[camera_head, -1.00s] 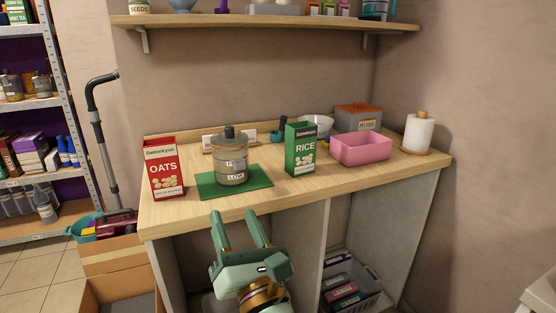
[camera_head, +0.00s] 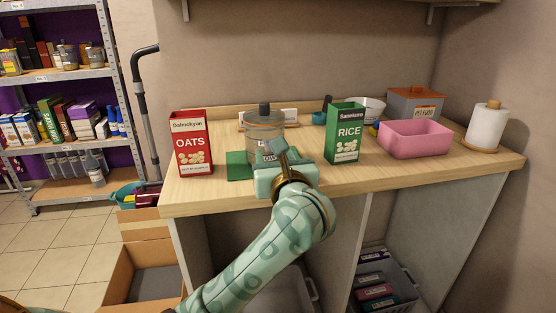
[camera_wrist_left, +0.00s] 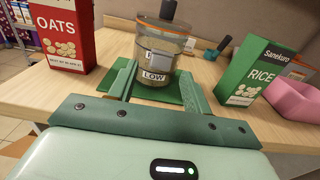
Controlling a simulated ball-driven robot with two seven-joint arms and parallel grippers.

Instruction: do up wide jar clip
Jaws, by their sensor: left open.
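The wide jar (camera_head: 264,124) is clear with a dark knob on its lid and stands upright on a green mat (camera_head: 239,167). In the left wrist view the jar (camera_wrist_left: 163,38) shows an orange ring near its top and a label reading LOW. A small grey piece (camera_wrist_left: 158,60), perhaps the clip, sits on its front above that label; whether it is fastened I cannot tell. My left gripper (camera_head: 275,150) is in front of the jar and hides its lower part in the head view. Its two fingers (camera_wrist_left: 158,64) are open, pointing at the jar, with nothing held between them. My right gripper is not in view.
A red oats box (camera_head: 191,144) stands left of the jar and a green rice box (camera_head: 345,133) right of it. A pink tub (camera_head: 414,139), a grey bin with an orange lid (camera_head: 415,104) and a paper roll (camera_head: 487,126) stand farther right. The counter's front edge lies under my arm.

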